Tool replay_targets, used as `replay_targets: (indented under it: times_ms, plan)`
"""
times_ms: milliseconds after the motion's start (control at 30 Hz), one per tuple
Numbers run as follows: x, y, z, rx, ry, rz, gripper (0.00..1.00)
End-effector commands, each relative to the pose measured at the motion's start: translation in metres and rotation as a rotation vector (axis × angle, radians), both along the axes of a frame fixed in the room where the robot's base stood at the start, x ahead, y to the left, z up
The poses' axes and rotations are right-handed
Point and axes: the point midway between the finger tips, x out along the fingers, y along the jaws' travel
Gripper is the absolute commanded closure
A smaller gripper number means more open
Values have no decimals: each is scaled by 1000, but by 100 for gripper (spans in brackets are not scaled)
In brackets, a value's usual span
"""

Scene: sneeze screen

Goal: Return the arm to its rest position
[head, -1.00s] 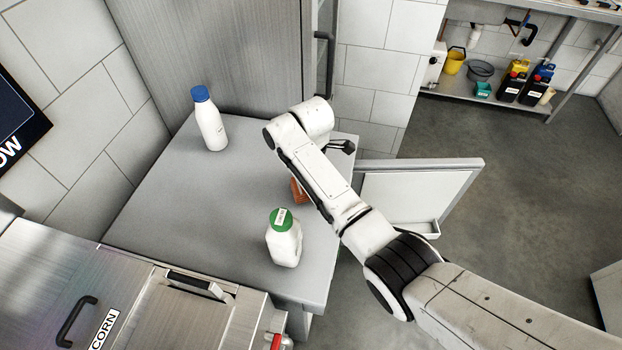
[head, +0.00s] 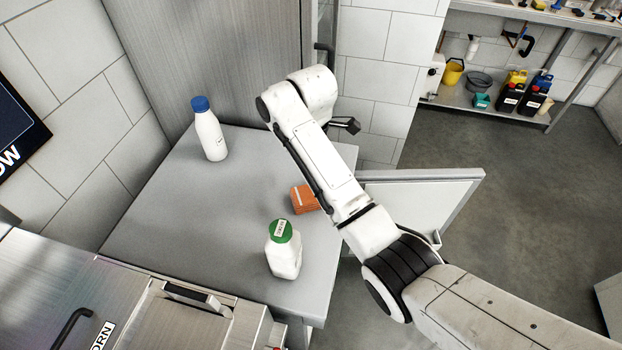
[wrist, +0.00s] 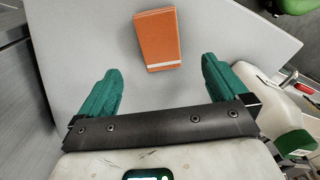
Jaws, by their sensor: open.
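My gripper (wrist: 160,90) shows in the wrist view with its two green fingers apart and nothing between them. In the head view my gripper (head: 347,125) is partly hidden behind my arm, above the far right part of the grey counter (head: 170,235). An orange box (head: 304,199) with a pale stripe lies on the counter. It also shows in the wrist view (wrist: 159,42), beyond the fingertips and apart from them.
A blue-capped bottle (head: 210,135) stands at the back of the counter. A green-capped bottle (head: 284,255) stands near the front right edge. An open white door (head: 415,205) juts out at the counter's right. Shelves with containers (head: 490,90) are at the far right.

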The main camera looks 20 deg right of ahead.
Motion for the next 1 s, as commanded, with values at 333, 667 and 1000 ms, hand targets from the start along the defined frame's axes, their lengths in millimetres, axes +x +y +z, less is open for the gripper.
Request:
replay_targets:
  times_ms: [333, 667, 1000]
  plan:
    - [0, 0, 16, 0, 0, 0, 0]
    - [0, 0, 15, 0, 0, -1, 0]
    - [-48, 6, -35, 70, -75, -273, 0]
